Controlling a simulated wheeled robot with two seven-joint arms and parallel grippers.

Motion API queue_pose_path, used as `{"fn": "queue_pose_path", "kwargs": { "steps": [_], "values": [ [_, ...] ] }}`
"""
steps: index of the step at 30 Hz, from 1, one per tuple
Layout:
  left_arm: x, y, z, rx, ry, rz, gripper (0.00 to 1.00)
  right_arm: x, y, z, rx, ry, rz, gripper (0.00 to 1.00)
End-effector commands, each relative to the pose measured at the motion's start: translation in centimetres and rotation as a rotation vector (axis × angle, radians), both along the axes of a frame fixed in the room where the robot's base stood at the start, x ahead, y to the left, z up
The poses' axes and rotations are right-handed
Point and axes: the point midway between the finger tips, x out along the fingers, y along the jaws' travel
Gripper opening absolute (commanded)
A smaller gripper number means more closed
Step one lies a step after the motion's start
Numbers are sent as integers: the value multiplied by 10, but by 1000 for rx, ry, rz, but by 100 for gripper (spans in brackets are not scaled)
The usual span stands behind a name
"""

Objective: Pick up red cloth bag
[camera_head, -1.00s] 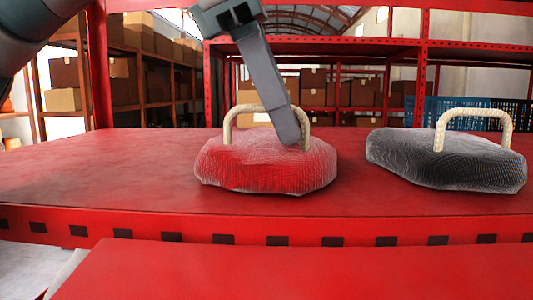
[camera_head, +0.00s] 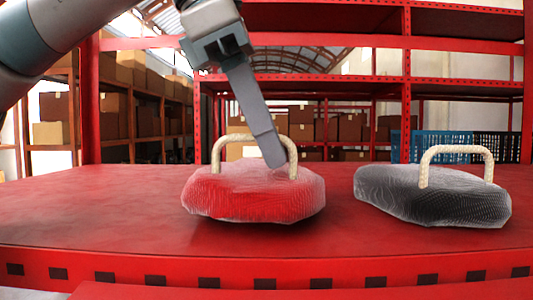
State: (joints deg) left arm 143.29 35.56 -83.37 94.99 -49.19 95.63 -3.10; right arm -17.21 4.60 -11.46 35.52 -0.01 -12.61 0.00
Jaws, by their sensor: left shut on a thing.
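The red cloth bag (camera_head: 252,195) is a rounded red bundle with whitish mesh edges and a cream rope handle (camera_head: 233,139). It is on or just above the red shelf, left of centre; a dark shadow shows under it. My left gripper (camera_head: 275,158) comes down from the upper left, tilted, with its fingertips at the right part of the handle. It is shut on the bag, apparently by the handle; one finger hides the other and part of the handle. My right gripper is not in view.
A black cloth bag (camera_head: 432,196) with a similar rope handle sits to the right on the same red shelf (camera_head: 90,215), apart from the red bag. Red uprights and an upper shelf stand above and behind. The left part of the shelf is clear.

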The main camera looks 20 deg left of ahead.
Motion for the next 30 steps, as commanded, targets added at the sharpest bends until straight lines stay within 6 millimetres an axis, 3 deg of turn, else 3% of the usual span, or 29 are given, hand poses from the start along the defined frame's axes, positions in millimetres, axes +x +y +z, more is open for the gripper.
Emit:
{"fn": "queue_pose_path", "kwargs": {
  "steps": [7, 21, 30],
  "values": [
    [-1, -1, 26, -2, 0, -2, 0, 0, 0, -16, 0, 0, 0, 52],
    [-60, -72, 81, 1, -1, -3, 0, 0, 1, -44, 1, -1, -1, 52],
    [-74, -89, 96, 2, 0, -2, 0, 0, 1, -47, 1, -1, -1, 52]
  ]
}}
